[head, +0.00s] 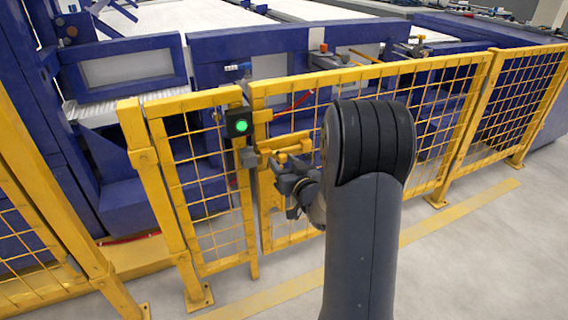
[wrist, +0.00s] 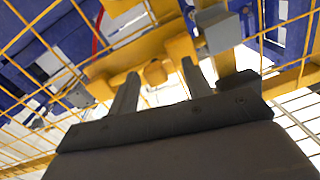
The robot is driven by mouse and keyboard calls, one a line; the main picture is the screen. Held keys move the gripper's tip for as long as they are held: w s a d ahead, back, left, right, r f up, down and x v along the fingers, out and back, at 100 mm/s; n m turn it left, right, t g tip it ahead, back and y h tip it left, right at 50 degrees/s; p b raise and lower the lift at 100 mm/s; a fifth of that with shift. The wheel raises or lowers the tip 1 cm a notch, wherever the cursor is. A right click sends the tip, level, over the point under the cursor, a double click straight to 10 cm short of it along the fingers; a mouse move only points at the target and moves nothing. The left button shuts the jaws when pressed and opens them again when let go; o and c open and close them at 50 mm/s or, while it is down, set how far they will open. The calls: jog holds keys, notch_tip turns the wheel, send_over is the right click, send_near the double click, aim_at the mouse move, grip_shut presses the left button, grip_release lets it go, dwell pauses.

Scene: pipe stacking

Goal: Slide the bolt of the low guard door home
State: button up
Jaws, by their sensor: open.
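The low guard door (head: 350,110) is a yellow frame with mesh, standing in line with the fence in the head view. Its yellow bolt (head: 289,142) is at the door's left edge, near a grey block (head: 248,157) by the post. In the wrist view a yellow knob (wrist: 155,73) on the bolt shows between my open fingertips, with the grey block (wrist: 218,28) to the upper right. My gripper (head: 283,172) is open just below and in front of the bolt. Whether the fingers touch the knob cannot be told. My arm hides part of the door.
A black box with a lit green lamp (head: 240,126) sits on the post above the grey block. Yellow fence panels (head: 525,95) continue on both sides. Blue machinery (head: 255,60) stands behind the fence. The grey floor (head: 460,260) at the right front is clear.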

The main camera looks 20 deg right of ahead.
jog(key=s+p, duration=0.1)
jog(key=s, duration=0.9)
jog(key=shift+s+d+p, duration=0.35)
jog(key=shift+s, duration=0.05)
jog(key=w+b, duration=0.1)
jog(key=w, duration=1)
jog(key=shift+d+r, duration=0.1)
jog(key=shift+d, duration=0.35)
jog(key=shift+s, duration=0.15)
